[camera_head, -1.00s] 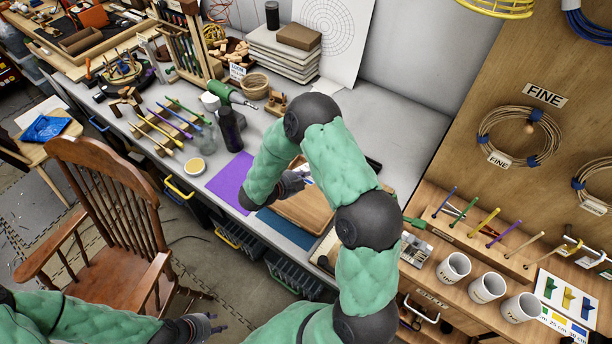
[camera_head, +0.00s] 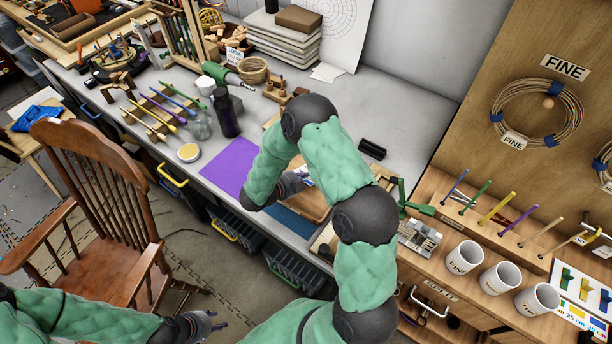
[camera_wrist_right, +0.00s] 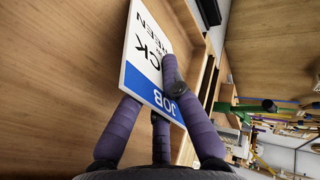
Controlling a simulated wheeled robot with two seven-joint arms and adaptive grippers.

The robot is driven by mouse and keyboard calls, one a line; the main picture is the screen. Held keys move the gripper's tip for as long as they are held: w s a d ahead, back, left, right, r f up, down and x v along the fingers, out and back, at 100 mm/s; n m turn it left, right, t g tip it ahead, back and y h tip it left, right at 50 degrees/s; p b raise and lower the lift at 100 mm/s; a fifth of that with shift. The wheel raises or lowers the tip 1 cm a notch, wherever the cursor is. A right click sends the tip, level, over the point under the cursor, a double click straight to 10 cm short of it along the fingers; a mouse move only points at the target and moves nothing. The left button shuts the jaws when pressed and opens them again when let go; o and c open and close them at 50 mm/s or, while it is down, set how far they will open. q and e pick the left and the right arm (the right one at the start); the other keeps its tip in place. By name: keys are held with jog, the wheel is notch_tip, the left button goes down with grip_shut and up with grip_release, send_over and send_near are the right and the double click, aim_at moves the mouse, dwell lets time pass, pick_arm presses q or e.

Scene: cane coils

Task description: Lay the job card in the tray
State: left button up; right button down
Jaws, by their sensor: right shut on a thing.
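The job card (camera_wrist_right: 155,60) is a white card with a blue band reading JOB. In the right wrist view it stands tilted between the dark fingers of my right gripper (camera_wrist_right: 158,100), which is shut on it. The wooden tray (camera_head: 309,205) lies on the bench in the head view, partly hidden by my right arm. My right gripper (camera_head: 298,182) is over the tray; its wooden surface fills the left of the wrist view. I cannot tell whether the card touches it. My left gripper (camera_head: 216,322) is empty, fingers apart, low in front of the bench.
A purple mat (camera_head: 229,166) lies left of the tray, with a dark bottle (camera_head: 226,113) behind it. A black block (camera_head: 372,149) lies behind my right arm. White mugs (camera_head: 464,257) stand on the right-hand bench. A wooden chair (camera_head: 110,210) stands at the left.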

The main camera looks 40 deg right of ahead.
jog(key=c, duration=1.3)
grip_release()
jog(key=v, duration=1.2)
jog(key=shift+s, duration=0.1)
